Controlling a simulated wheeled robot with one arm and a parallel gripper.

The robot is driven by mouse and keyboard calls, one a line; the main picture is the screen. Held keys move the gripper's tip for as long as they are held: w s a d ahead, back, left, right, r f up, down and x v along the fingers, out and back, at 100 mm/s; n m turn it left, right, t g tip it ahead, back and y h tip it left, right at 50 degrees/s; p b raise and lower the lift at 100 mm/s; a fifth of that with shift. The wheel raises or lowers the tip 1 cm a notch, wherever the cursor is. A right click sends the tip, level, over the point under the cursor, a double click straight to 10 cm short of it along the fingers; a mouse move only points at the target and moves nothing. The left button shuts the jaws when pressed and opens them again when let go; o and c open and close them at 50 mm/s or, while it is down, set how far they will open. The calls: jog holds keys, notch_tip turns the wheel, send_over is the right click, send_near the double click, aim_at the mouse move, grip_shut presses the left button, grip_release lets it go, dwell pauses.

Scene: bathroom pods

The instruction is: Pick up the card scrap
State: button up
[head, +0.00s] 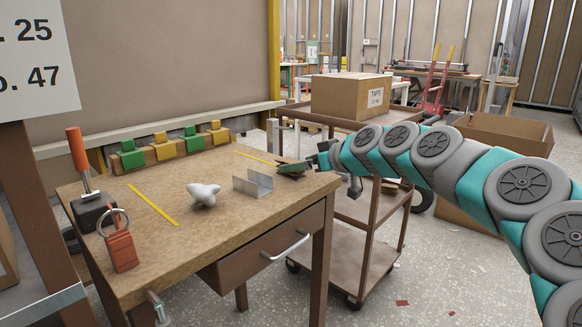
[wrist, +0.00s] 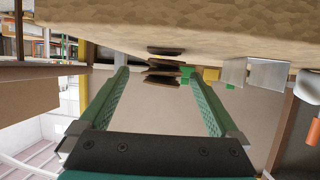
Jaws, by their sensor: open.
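The card scrap (wrist: 162,76) is a small brown piece with folded-looking layers. In the wrist view it shows at the table surface, between the tips of my gripper (wrist: 155,71) or just beyond them. The green fingers are spread wide, with gaps on both sides of the scrap, and hold nothing. In the head view my gripper (head: 291,168) is low at the right back edge of the wooden table (head: 225,222). There the scrap cannot be told apart from the fingers.
A bent metal bracket (head: 253,184) stands just left of my gripper, with a white knobbed piece (head: 203,195) farther left. Yellow and green blocks (head: 163,147) line the back. A trolley with a cardboard box (head: 346,97) stands behind right. The table's front middle is clear.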

jog(key=x, duration=0.2)
jog(key=shift+a+f, duration=0.25)
jog(key=shift+a, duration=0.15)
jog(key=shift+w+a+f, duration=0.15)
jog(key=shift+w+a, duration=0.15)
jog(key=shift+w, duration=0.1)
jog(key=shift+c, duration=0.2)
jog(key=c, duration=1.4)
